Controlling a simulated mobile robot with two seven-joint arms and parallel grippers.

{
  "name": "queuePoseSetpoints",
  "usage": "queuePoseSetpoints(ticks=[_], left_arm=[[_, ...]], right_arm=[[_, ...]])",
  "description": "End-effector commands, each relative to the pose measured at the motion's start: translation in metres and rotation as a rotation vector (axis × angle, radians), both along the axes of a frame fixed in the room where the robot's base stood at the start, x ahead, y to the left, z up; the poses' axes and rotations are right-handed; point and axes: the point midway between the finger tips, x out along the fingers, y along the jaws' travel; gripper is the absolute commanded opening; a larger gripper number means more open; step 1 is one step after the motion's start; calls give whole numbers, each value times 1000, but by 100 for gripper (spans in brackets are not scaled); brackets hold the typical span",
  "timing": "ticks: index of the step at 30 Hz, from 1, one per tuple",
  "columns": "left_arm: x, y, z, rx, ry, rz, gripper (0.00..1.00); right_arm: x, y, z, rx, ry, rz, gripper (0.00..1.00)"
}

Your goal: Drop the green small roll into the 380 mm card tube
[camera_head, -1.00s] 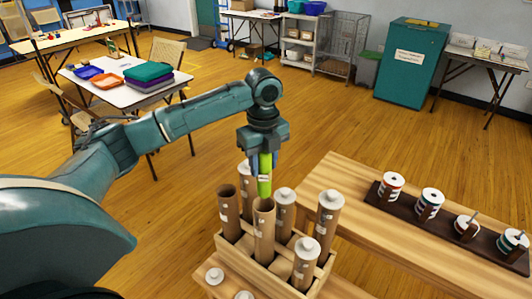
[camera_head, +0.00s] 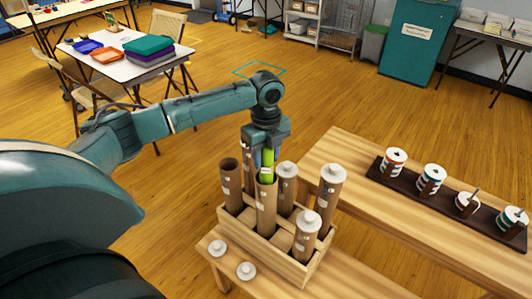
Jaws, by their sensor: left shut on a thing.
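My left gripper (camera_head: 266,152) points down above the wooden crate, shut on the green small roll (camera_head: 268,161), which hangs upright from its jaws. Below it stands an open brown card tube (camera_head: 266,210) with a white label. The roll's lower end is at this tube's mouth and seems to be just inside the rim; how deep is hard to tell. Another open card tube (camera_head: 231,188) stands to its left. No length marking is readable, so I cannot tell the 380 mm tube by its print. My right gripper is out of view.
The crate (camera_head: 262,252) also holds several tubes with white caps, such as a tall one (camera_head: 327,195) at right. Two loose caps (camera_head: 218,249) (camera_head: 246,271) lie on the bench in front. Spools stand on a dark rack (camera_head: 450,205) on the wooden table at right.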

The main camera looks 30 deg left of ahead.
Motion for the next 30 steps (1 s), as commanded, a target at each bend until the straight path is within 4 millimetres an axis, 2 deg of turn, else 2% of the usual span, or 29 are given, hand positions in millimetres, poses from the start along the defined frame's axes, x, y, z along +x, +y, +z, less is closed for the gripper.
queuePoseSetpoints(ticks=[4,5,13,23,26,30], left_arm=[[0,0,0,0,0,0,14],[0,0,0,0,0,0,39],[0,0,0,0,0,0,61],[0,0,5,0,-1,1,62],[1,0,17,-2,-2,1,62],[1,0,47,-1,-6,1,62]], right_arm=[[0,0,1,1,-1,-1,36],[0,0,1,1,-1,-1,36],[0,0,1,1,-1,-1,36],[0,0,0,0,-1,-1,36],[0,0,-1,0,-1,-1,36],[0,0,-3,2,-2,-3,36]])
